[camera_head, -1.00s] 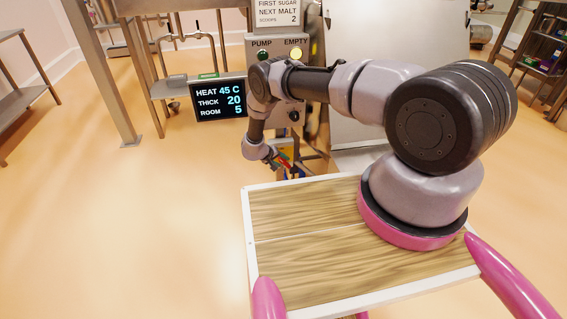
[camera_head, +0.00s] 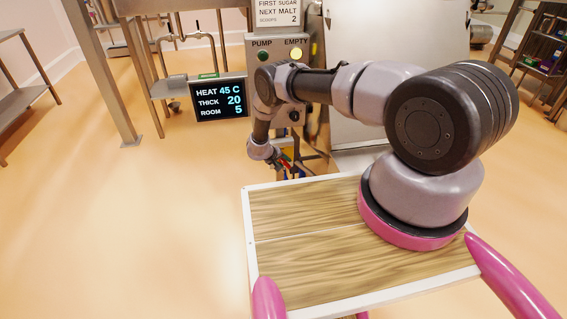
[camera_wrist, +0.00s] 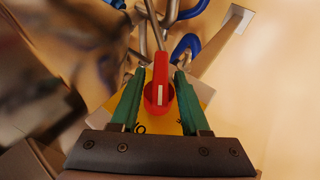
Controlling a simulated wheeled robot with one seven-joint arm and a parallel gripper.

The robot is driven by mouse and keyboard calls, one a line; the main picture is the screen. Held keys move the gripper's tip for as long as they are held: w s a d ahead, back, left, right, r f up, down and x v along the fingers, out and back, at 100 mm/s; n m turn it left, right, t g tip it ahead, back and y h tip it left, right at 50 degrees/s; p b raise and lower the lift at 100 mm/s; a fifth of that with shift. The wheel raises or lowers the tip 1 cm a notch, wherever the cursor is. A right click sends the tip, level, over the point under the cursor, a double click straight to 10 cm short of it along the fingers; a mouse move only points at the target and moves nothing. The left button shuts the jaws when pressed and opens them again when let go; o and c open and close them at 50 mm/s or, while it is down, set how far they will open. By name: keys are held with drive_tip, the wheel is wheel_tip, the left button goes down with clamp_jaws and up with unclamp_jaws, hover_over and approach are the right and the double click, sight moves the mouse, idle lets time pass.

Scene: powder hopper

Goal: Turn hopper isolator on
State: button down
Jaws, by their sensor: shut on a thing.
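The hopper isolator is a red rotary handle (camera_wrist: 157,88) with a white stripe, on a yellow plate (camera_wrist: 172,126), in the middle of the wrist view. Its handle points nearly straight up the picture there. The green fingers of my gripper (camera_wrist: 158,92) stand on either side of the handle and are shut on it. Lettering on the plate is partly hidden by my fingers. In the head view my gripper (camera_head: 284,166) is low, just beyond the far edge of the wooden tray; the isolator is too small and covered to read there.
A control panel (camera_head: 262,42) has a green PUMP lamp and a lit yellow EMPTY lamp. A display (camera_head: 219,100) reads HEAT 45 C, THICK 20, ROOM 5. Steel legs (camera_head: 102,75) stand at left. Blue-handled pipework (camera_wrist: 186,46) lies beyond the isolator. Open floor is at left.

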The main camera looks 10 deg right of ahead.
drive_tip(key=shift+w+r+m+y, duration=0.1)
drive_tip(key=shift+m+y, duration=0.5)
drive_tip(key=shift+y, duration=2.3)
drive_tip(key=shift+w+y, duration=0.1)
drive_tip(key=shift+y, duration=0.4)
drive_tip(key=c, duration=0.8)
unclamp_jaws()
drive_tip(key=shift+o, duration=0.2)
drive_tip(key=v, duration=1.1)
drive_tip(key=shift+w, duration=0.1)
